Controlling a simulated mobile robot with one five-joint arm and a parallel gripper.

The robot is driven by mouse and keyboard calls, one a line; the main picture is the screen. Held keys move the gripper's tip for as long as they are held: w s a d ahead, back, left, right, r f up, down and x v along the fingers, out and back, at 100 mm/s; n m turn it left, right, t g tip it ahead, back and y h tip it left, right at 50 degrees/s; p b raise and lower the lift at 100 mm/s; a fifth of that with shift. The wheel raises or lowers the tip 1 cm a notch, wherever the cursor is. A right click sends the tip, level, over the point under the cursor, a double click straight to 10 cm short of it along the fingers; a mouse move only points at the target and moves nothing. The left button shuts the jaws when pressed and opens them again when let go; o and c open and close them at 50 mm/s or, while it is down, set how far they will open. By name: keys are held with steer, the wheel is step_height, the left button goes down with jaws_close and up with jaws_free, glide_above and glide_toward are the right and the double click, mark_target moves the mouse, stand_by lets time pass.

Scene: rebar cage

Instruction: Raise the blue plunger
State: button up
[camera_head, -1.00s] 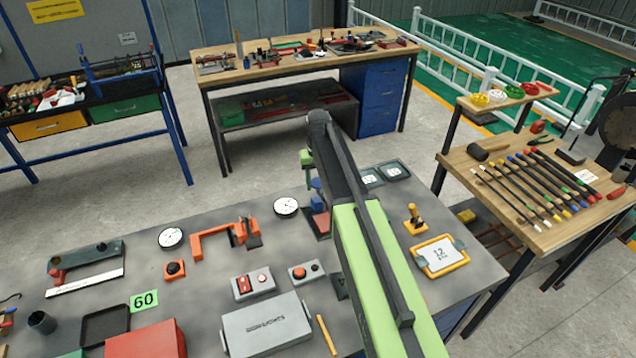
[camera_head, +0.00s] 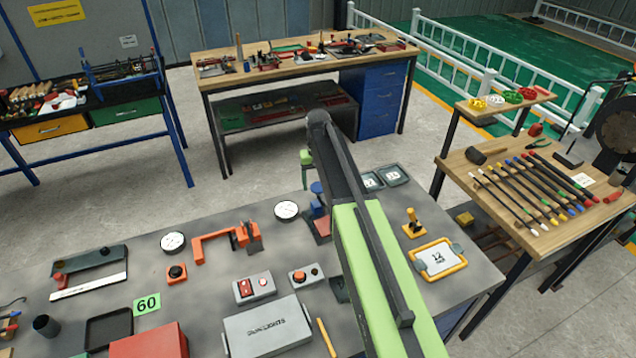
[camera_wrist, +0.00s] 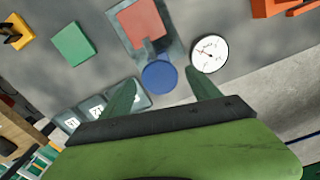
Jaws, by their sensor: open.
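The blue plunger (camera_wrist: 158,76) shows in the wrist view as a round blue cap on a device with a flat red part (camera_wrist: 143,24) and a grey base. My gripper (camera_wrist: 160,74) is open, with its two green fingers apart on either side of the cap's near edge. Nothing is seen held, and contact cannot be told. In the head view the blue plunger (camera_head: 317,188) stands near the table's far edge, partly hidden by my arm. A green part of my gripper (camera_head: 305,158) shows just above and left of it.
A white dial gauge (camera_wrist: 209,53) lies close right of the plunger; it also shows in the head view (camera_head: 286,210). An orange clamp (camera_head: 227,240) is left of it. Grey display boxes (camera_head: 394,173) stand to the right. A yellow-framed panel (camera_head: 438,258) lies farther right.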

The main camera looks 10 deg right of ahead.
step_height(320, 180, up, 15)
steer(key=p, duration=1.4)
steer(key=shift+r, duration=0.1)
steer(key=s+f+b, duration=0.6)
steer(key=f+b, duration=0.7)
steer(key=s+f+b, duration=0.2)
steer(key=s, duration=0.2)
steer(key=s+f+b, duration=0.3)
steer(key=s, duration=0.1)
steer(key=s+f+b, duration=0.3)
steer(key=s, duration=0.2)
steer(key=shift+s+a+f, duration=0.1)
steer(key=shift+a+f, duration=0.05)
steer(key=s, duration=0.4)
steer(key=shift+s+r, duration=0.25)
steer(key=shift+r, duration=0.15)
